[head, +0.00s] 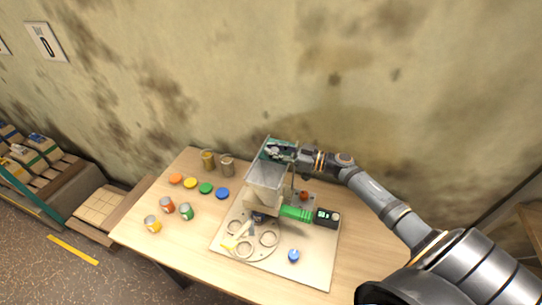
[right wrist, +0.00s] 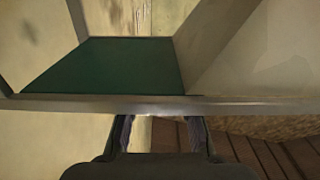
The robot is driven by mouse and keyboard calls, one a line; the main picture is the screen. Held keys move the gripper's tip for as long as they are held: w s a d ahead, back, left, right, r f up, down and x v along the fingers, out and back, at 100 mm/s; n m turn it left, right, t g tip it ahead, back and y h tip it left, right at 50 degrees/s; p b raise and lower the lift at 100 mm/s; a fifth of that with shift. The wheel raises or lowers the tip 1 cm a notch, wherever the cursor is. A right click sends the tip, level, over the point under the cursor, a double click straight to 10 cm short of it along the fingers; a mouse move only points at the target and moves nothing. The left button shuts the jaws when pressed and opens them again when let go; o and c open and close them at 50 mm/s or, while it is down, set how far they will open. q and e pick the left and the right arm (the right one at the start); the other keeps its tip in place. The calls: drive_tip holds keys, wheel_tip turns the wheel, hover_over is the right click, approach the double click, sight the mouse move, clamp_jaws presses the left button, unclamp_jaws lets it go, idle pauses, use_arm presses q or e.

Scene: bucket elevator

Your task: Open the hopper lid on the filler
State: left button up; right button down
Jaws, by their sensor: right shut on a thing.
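The filler's grey hopper (head: 265,174) stands on a pale base plate on the table. My right gripper (head: 283,152) is at the top of the hopper, shut on an edge that looks like the hopper lid's rim. In the right wrist view the fingers (right wrist: 160,132) meet a long pale rim (right wrist: 160,104). A dark green panel (right wrist: 105,65) shows beyond this rim, between pale walls. The gripper and wrist partly cover the hopper top in the head view, so the lid's exact angle is hard to tell. My left gripper is out of view.
Orange, yellow, green and blue discs (head: 206,188) and several small cans (head: 187,211) are on the table's left. Two taller tins (head: 208,160) stand behind them. A green cylinder (head: 297,213) and a blue knob (head: 293,256) are at the filler. A wall is close behind.

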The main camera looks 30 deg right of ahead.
drive_tip(key=shift+f, duration=0.1)
drive_tip(key=c, duration=1.5)
unclamp_jaws()
drive_tip(key=o, duration=0.4)
drive_tip(key=shift+s+d, duration=0.25)
drive_tip(key=shift+d, duration=0.05)
drive_tip(key=shift+w+a, duration=0.1)
drive_tip(key=shift+v, duration=6.05)
